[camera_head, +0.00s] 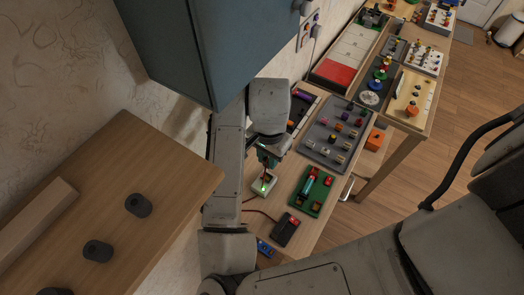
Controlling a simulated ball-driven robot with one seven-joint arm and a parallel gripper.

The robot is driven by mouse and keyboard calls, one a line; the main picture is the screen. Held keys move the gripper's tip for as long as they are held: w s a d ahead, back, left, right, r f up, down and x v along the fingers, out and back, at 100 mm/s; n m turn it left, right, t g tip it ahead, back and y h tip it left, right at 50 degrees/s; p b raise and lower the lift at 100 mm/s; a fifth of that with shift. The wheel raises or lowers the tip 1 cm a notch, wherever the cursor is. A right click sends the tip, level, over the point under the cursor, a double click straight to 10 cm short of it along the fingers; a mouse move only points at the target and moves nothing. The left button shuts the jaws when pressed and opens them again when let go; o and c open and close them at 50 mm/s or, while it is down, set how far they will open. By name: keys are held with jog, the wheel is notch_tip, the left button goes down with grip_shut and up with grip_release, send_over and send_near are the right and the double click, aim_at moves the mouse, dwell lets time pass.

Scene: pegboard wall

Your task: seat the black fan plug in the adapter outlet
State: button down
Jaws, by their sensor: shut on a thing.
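My gripper (267,160) points down over a small white adapter block (272,187) on the wooden table. It is shut on a small dark thing just above the block, most likely the black fan plug. The fingers and the small size hide most of it. A green light glows on the block. I cannot tell whether the plug touches the outlet or is apart from it.
A black box with a red light (286,228) and a cord stands nearer. A green tray (313,192) and a grey tray (335,133) lie to the right. A blue-grey cabinet (185,45) hangs above. A wooden surface (90,190) is at left.

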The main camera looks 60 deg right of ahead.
jog(key=b, duration=0.4)
send_over(267, 177)
jog(key=shift+d+f, duration=0.1)
jog(key=shift+f, duration=2.45)
jog(key=shift+f+b, duration=0.8)
jog(key=shift+f, duration=0.2)
jog(key=c, duration=0.9)
grip_release()
jog(key=shift+r, duration=0.1)
jog(key=shift+o, duration=0.2)
jog(key=shift+r, duration=0.1)
jog(key=shift+r+p, duration=2.1)
jog(key=shift+r, duration=0.3)
jog(key=shift+s, duration=0.1)
